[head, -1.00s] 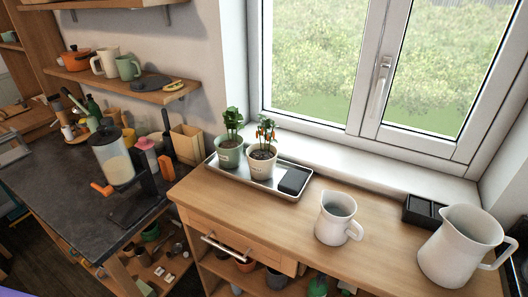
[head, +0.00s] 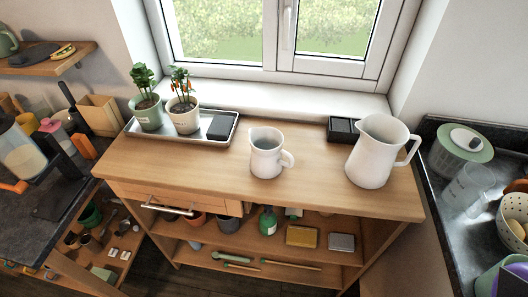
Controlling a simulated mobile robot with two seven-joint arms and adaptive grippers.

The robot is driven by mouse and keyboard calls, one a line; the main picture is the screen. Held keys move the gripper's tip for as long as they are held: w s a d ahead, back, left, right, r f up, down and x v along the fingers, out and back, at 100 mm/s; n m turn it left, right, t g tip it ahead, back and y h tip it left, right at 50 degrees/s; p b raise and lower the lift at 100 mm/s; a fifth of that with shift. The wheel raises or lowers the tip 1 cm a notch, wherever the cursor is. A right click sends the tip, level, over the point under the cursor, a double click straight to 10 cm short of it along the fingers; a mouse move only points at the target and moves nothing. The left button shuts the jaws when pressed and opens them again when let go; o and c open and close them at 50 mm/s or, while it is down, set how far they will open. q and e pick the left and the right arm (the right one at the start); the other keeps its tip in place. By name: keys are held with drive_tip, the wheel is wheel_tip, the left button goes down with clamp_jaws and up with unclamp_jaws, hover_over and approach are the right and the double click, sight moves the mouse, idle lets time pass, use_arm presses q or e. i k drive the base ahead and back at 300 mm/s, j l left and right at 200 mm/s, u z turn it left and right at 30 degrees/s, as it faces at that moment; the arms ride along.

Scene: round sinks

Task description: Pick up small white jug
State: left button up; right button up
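The small white jug (head: 266,155) stands upright near the middle of the wooden counter (head: 225,183), with its handle to the right. A larger white jug (head: 373,155) stands upright to its right, close to the counter's right end, its handle also to the right. The two jugs are apart. Neither of my grippers shows in the head view.
A metal tray (head: 185,138) with two potted plants and a dark block is left of the small jug. A black box (head: 342,131) sits near the windowsill. A dark sink area (head: 455,195) with dishes is at the right. The counter's front strip is clear.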

sight(266, 163)
drive_tip(key=j+z, duration=0.1)
drive_tip(key=j, duration=0.4)
drive_tip(key=k+j+z, duration=0.15)
drive_tip(key=j, duration=0.4)
drive_tip(key=j+z, duration=0.1)
drive_tip(key=j, duration=0.4)
drive_tip(key=k+j+z, duration=0.15)
drive_tip(key=j, duration=0.35)
drive_tip(key=k+j+z, duration=0.1)
drive_tip(key=j, duration=0.4)
